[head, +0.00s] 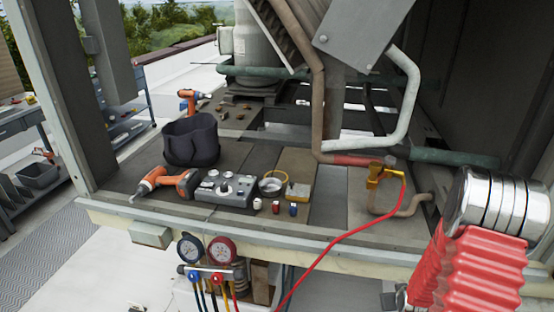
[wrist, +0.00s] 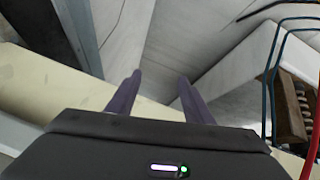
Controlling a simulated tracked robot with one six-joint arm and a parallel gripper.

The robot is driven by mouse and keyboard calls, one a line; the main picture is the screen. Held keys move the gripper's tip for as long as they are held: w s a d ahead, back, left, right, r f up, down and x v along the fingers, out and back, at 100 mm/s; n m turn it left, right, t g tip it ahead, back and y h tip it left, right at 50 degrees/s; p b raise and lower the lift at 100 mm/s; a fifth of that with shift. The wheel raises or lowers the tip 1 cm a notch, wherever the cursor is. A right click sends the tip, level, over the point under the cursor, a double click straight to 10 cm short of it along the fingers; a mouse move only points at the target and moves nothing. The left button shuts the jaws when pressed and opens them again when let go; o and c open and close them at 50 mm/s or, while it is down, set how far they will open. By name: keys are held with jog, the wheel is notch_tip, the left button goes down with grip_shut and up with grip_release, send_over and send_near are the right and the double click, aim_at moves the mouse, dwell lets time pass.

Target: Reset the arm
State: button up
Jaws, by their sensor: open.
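My gripper (wrist: 157,82) shows in the wrist view with its two dark fingers apart. Nothing is between the fingers. Beyond the fingertips are pale grey surfaces, and a cream beam (wrist: 60,85) runs across behind the fingers. Whether the fingers touch the beam I cannot tell. My gripper is not visible in the head view.
On the unit's floor are a dark tool bag (head: 191,140), an orange drill (head: 165,184), a grey control box (head: 226,189) and small bottles. A gauge manifold (head: 207,262) hangs at the front ledge (head: 300,242). A red hose (head: 340,240) runs to a brass valve (head: 378,174).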

jog(key=a+r, duration=0.6)
jog(key=r, duration=0.6)
jog(key=a+r, duration=0.6)
jog(key=r, duration=0.5)
jog(key=s+a+r+y, duration=0.1)
jog(key=s+a+r, duration=0.6)
jog(key=s, duration=0.3)
jog(key=s+a+r+g+y, duration=0.1)
jog(key=s+a+r, duration=0.7)
jog(key=s, duration=0.1)
jog(key=shift+s+n+y, duration=0.3)
jog(key=shift+s+y, duration=0.1)
